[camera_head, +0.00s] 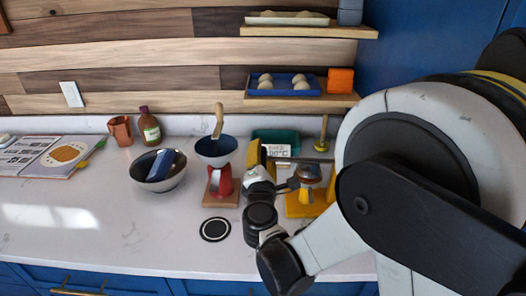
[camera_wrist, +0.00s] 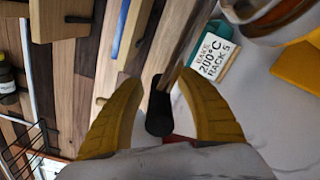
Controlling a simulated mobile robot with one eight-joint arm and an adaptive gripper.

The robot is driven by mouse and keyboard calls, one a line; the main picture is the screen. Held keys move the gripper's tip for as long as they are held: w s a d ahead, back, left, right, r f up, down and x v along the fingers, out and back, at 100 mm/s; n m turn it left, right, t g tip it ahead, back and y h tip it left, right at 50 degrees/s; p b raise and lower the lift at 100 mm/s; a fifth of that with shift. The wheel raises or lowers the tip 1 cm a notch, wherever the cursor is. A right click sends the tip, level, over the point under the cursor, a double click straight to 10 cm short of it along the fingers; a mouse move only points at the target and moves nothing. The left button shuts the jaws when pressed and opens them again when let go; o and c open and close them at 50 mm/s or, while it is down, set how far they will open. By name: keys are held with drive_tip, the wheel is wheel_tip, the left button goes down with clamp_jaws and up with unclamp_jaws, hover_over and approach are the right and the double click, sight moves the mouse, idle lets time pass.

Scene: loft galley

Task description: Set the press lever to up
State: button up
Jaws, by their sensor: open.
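The press has a yellow base (camera_head: 298,208) and a round metal-and-glass part on it; it stands right of centre on the counter, partly behind my arm. Its lever (camera_head: 306,160) shows as a thin grey bar lying nearly level toward my gripper (camera_head: 259,156). In the wrist view, the lever's black grip (camera_wrist: 160,108) lies between the yellow fingers of my gripper (camera_wrist: 158,82). The fingers are open, one on each side of the grip, with gaps visible. The press also shows at the upper right (camera_wrist: 278,20). The far side of the press is hidden.
A red stand with a dark blue bowl (camera_head: 215,148) is close left of my gripper. A green box (camera_head: 275,136) with a bake card is behind. Further left are a grey bowl (camera_head: 171,180), bottle (camera_head: 149,128) and copper jug (camera_head: 120,131). The front left counter is clear.

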drive_tip(key=shift+w, duration=0.65)
clamp_jaws()
drive_tip(key=shift+r, duration=0.15)
